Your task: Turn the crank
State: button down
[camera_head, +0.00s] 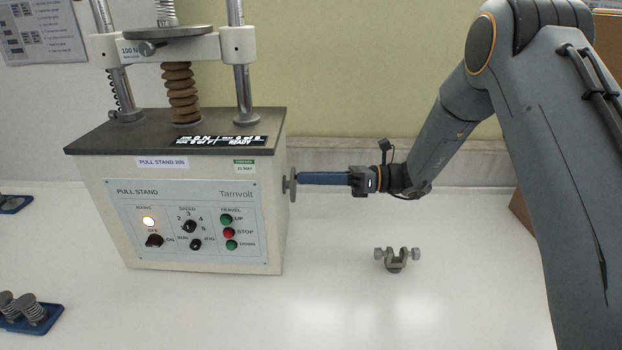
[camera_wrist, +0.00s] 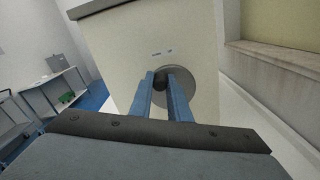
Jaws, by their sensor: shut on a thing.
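The crank (camera_head: 291,184) is a grey disc on the right side of the pull stand (camera_head: 120,195), seen nearly edge-on in the head view. In the wrist view the crank disc (camera_wrist: 184,80) faces me, with a dark knob (camera_wrist: 160,79) in front of it. My gripper (camera_head: 300,178) reaches in from the right, with its blue fingers level and their tips at the disc. In the wrist view my gripper (camera_wrist: 160,80) is shut on the dark knob, one finger on each side. The fingers hide part of the disc.
A small metal clamp (camera_head: 397,259) with two knobs stands on the white bench (camera_head: 340,310), below my gripper. Blue trays (camera_head: 40,325) with springs lie at the left. A brown box (camera_head: 522,216) is at the right, partly behind my arm. The bench right of the stand is mostly clear.

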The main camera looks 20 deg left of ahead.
jog(key=shift+w+a+r+m+p, duration=0.1)
jog(key=shift+w+m+p, duration=0.15)
jog(key=shift+m, duration=0.7)
jog(key=shift+w+a+r+m+p, duration=0.1)
jog(key=shift+w+m, duration=0.2)
jog(key=shift+m, duration=0.65)
jog(key=c, duration=1.7)
grip_release()
jog(key=shift+o, duration=0.2)
jog(key=shift+w+d, duration=0.1)
jog(key=shift+d, duration=0.05)
jog(key=b+v, duration=0.2)
jog(key=v, duration=0.5)
jog(key=shift+d, duration=0.3)
jog(key=shift+f, duration=0.1)
